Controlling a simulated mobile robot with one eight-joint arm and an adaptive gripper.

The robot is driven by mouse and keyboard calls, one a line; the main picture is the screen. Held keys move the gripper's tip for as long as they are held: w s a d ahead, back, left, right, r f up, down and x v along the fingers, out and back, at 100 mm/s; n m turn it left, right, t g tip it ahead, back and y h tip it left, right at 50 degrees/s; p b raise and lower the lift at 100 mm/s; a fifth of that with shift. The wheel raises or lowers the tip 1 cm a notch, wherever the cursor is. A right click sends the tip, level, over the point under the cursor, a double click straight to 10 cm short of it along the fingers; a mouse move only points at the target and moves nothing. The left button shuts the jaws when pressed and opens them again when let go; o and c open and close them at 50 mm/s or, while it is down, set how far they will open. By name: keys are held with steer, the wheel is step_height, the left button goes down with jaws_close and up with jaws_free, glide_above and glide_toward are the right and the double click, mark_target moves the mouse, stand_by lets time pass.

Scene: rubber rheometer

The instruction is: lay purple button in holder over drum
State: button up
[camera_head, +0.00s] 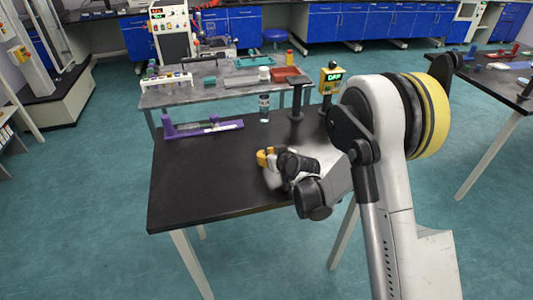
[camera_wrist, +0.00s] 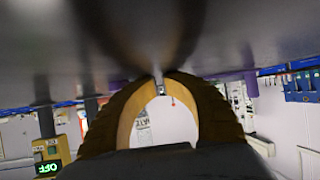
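My gripper (camera_head: 264,158) is low over the near black table in the head view, pointing left. In the wrist view, the two curved yellow-brown fingers of my gripper (camera_wrist: 161,77) come close together at the tips, with a narrow gap. Something small and grey shows in that gap; I cannot tell whether it is held or lies behind. I cannot make out a purple button. A long purple fixture (camera_head: 185,132) with a pale strip stands at the back left of the black table. It may carry the holder and drum, but these are too small to tell.
A bottle (camera_head: 264,108), a black stand (camera_head: 297,102) and a yellow box (camera_head: 330,79) with a lit display stand along the back of the black table (camera_head: 195,185). Its front left is clear. A grey table behind holds a tube rack (camera_head: 173,80) and a red tray (camera_head: 286,74).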

steer(key=shift+s+f, duration=0.15)
steer(key=shift+f, duration=0.15)
steer(key=shift+o, duration=0.2)
steer(key=shift+r, duration=0.15)
steer(key=shift+o, duration=0.2)
steer(key=p+v, duration=0.1)
steer(key=v, duration=0.3)
steer(key=p+v, duration=0.2)
steer(key=v, duration=0.2)
steer(key=r+p+v, duration=0.1)
steer(key=v, duration=0.3)
steer(key=shift+r+p, duration=0.15)
steer(key=shift+p, duration=0.15)
steer(key=s+d+r+m+g+h, duration=0.2)
steer(key=s+d+r, duration=0.5)
steer(key=s+r, duration=0.3)
steer(key=s+d+r+m+g+h, duration=0.1)
steer(key=s+d, duration=0.3)
steer(key=s, duration=0.4)
steer(key=s+d+r+m+h, duration=0.2)
steer(key=s+d+r, duration=0.1)
steer(key=s, duration=0.6)
steer(key=shift+d+r+g+h, duration=0.3)
steer(key=shift+d+g, duration=0.1)
steer(key=shift+d, duration=0.5)
